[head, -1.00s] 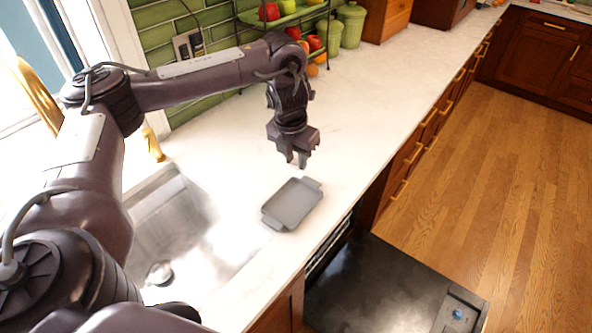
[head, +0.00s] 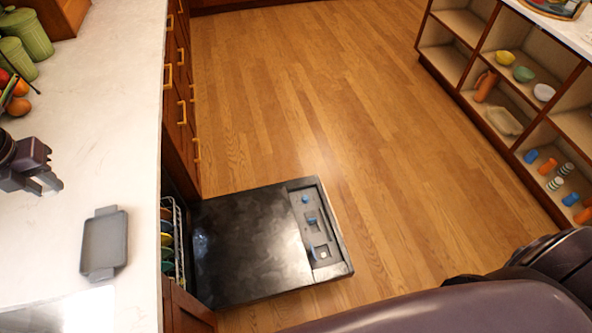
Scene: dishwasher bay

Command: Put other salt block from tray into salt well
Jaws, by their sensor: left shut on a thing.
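The grey tray (head: 105,243) lies on the white counter with nothing visible on it. My left gripper (head: 48,186) is above the counter at the left edge, up and left of the tray. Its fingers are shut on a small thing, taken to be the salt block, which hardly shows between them. The dishwasher door (head: 250,245) lies open and flat. A grey panel (head: 324,232) at its outer end has several recesses and small blue parts; I cannot tell for sure which recess is the salt well. My right gripper is out of view.
A dish rack (head: 180,245) with coloured dishes shows inside the dishwasher. The counter edge and drawer handles stand above the door. Open shelves (head: 510,95) with cups and bowls are at the right. The wooden floor between is clear. My arm crosses the bottom right.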

